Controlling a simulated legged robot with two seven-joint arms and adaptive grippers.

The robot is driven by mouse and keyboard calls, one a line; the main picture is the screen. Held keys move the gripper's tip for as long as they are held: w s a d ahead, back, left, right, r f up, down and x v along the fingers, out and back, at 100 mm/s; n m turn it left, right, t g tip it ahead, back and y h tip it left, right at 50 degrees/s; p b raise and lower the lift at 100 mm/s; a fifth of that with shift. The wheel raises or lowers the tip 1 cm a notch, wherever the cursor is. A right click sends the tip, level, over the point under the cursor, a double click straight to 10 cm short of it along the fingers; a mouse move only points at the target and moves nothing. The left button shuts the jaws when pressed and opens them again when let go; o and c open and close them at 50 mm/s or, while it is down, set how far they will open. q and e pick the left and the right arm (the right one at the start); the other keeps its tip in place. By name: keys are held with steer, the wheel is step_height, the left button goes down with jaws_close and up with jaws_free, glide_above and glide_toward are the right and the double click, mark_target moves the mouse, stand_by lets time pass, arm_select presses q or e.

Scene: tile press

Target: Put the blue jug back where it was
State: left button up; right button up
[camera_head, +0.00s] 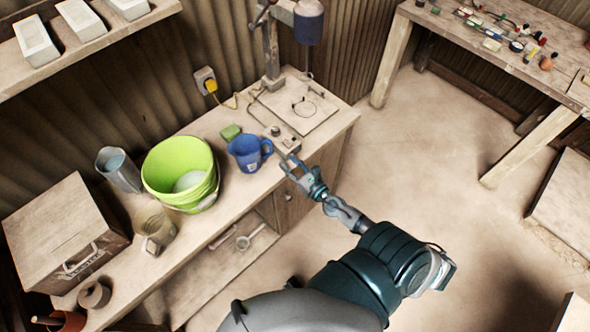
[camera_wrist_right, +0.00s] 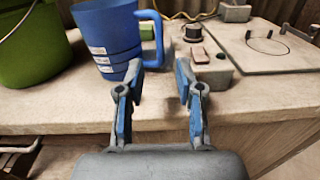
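The blue jug (camera_head: 248,153) stands upright on the workbench, between the green bucket and the drill-like press stand. Its handle points right, toward my right gripper. It also shows in the right wrist view (camera_wrist_right: 106,38), with pale labels on its side. My right gripper (camera_head: 288,163) is beside the jug at the bench's front edge. In the right wrist view the fingers (camera_wrist_right: 159,70) are apart with nothing between them. The left fingertip is just in front of the jug's handle; I cannot tell whether they touch. My left gripper is not in view.
A lime green bucket (camera_head: 181,172), a grey metal jug (camera_head: 118,169) and a clear jug (camera_head: 154,228) stand left of the blue jug. A green block (camera_head: 231,132) lies behind it. A switch box (camera_head: 284,137) and flat plate (camera_head: 308,108) are to the right.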

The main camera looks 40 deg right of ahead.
steer(key=s+d+f+m+g+h, duration=0.1)
steer(key=s+f+m+g, duration=0.25)
steer(key=f+m, duration=0.45)
steer(key=s+d+f+m+g+h, duration=0.1)
steer(key=s+d+f+m+g, duration=0.3)
steer(key=f, duration=0.9)
steer(key=s+a+f+m+g+h, duration=0.15)
steer(key=s+f+m, duration=0.35)
steer(key=f, duration=0.5)
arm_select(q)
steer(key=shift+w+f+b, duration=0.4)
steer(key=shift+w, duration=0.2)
arm_select(e)
steer(key=s+a+f+m+g, duration=0.2)
steer(key=s+a+f+m, duration=0.2)
steer(key=s+f, duration=0.3)
steer(key=s+a+f+m+g+y, duration=0.1)
steer(key=s+a+f+m+g, duration=0.2)
steer(key=s, duration=0.8)
steer(key=s+a+f+m+g+y, duration=0.1)
steer(key=s+a+f+m+g, duration=0.2)
steer(key=s+a+f+m, duration=0.4)
step_height(320, 180, down, 5)
steer(key=s+m, duration=0.2)
steer(key=m, duration=0.1)
steer(key=shift+s+a+r, duration=0.2)
steer(key=shift+s, duration=0.05)
steer(key=shift+d+y, duration=0.1)
steer(key=shift+y, duration=0.15)
